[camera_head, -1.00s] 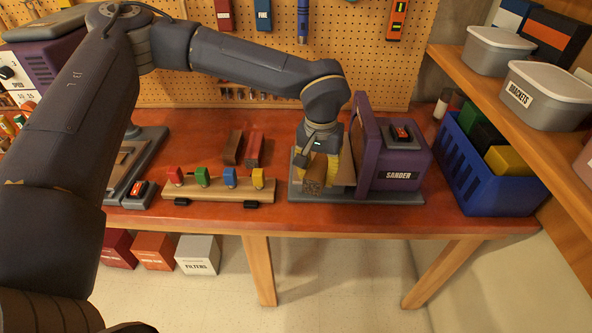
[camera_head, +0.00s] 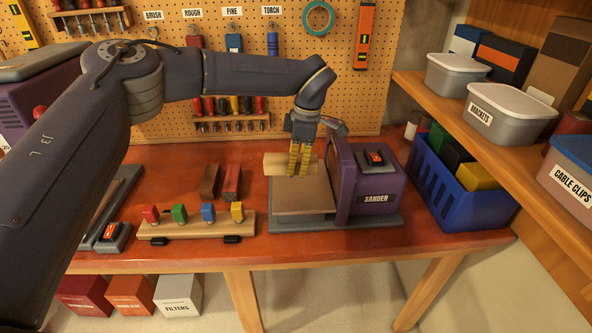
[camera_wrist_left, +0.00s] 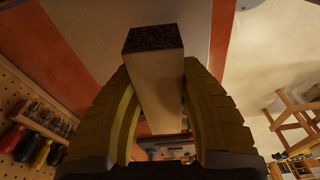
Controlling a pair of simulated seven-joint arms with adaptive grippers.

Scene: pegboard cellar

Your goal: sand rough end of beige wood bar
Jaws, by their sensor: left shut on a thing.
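My left gripper (camera_head: 300,160) is shut on the beige wood bar (camera_head: 276,164) and holds it above the work table of the sander (camera_head: 373,198). The bar lies roughly level and sideways, its plain left end showing in the head view. A red switch (camera_head: 375,157) sits on top. My right gripper is out of view.
Brown (camera_head: 209,181) and dark red (camera_head: 232,182) bars lie left of the sander. A wooden rack (camera_head: 195,226) with coloured blocks stands in front of them. A blue crate (camera_head: 462,205) is on the right, below a shelf with containers.

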